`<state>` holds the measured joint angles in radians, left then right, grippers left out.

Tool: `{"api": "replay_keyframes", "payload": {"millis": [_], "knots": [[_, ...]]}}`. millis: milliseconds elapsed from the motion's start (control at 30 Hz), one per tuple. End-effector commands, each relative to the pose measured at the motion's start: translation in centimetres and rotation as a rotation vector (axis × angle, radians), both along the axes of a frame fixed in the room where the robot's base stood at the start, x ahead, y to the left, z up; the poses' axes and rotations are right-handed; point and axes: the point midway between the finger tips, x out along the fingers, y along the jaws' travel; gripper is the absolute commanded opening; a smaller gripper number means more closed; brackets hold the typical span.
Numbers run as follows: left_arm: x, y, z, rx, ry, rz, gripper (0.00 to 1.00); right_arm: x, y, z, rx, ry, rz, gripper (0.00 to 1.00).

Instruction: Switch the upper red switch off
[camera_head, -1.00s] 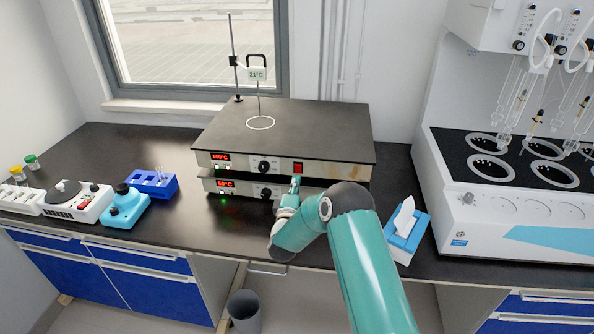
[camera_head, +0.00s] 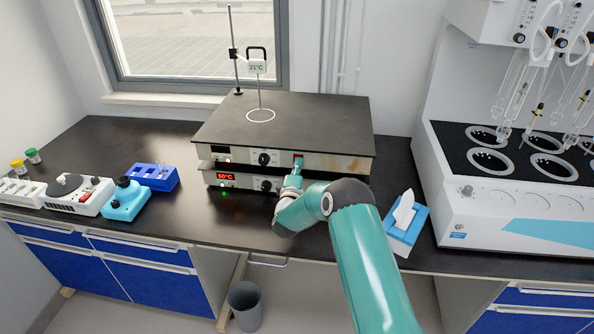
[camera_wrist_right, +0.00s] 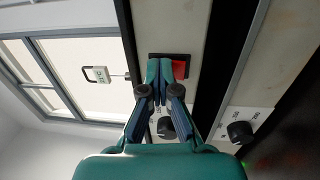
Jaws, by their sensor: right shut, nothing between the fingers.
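The upper red switch (camera_wrist_right: 179,69) sits on the front panel of the upper hot plate (camera_head: 340,163). My right gripper (camera_head: 297,169) is shut with nothing held, and its tips are at the switch. In the right wrist view, the shut fingers (camera_wrist_right: 160,68) cover part of the switch and its dark frame; contact is hard to tell. The upper display (camera_head: 219,150) is dark. The lower hot plate's display (camera_head: 226,177) is lit red with a green light below it. The lower switch is hidden behind my right arm. My left gripper is not in view.
A blue tissue box (camera_head: 404,222) stands right of my arm. A white multi-place distiller (camera_head: 490,215) stands farther right. A blue rack (camera_head: 152,178) and small lab devices (camera_head: 80,196) stand on the left. The dark bench is clear between rack and arm.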

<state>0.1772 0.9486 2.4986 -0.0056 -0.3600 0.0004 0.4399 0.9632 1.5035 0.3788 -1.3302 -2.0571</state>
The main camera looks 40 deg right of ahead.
Motion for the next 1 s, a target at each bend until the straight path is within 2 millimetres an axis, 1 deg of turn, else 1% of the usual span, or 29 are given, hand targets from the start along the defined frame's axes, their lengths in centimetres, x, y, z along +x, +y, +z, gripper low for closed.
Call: {"api": "replay_keyframes", "payload": {"millis": [233, 367, 567, 600, 700, 900, 1000], "knots": [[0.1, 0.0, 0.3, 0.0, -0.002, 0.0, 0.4, 0.0, 0.1, 0.3, -0.001, -0.002, 0.0, 0.0], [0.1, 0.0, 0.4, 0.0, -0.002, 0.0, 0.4, -0.3, 1.1, 0.4, 0.0, -0.001, 0.003, 0.0], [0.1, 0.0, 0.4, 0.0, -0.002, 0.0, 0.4, -1.7, 4.0, 0.6, 0.001, 0.001, 0.009, 0.0], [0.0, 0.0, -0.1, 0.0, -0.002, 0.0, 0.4, -2.3, 4.4, 0.4, 0.0, 0.0, 0.006, 0.0], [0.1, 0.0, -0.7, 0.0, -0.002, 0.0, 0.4, -3.5, 6.1, 0.6, -0.001, 0.001, 0.009, 0.0], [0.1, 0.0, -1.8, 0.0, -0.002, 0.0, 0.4, -5.7, 9.4, 1.1, 0.0, 0.001, 0.013, 0.0], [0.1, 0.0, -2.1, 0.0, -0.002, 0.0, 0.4, -6.5, 10.6, 1.4, 0.0, 0.0, 0.014, 0.0]]}}
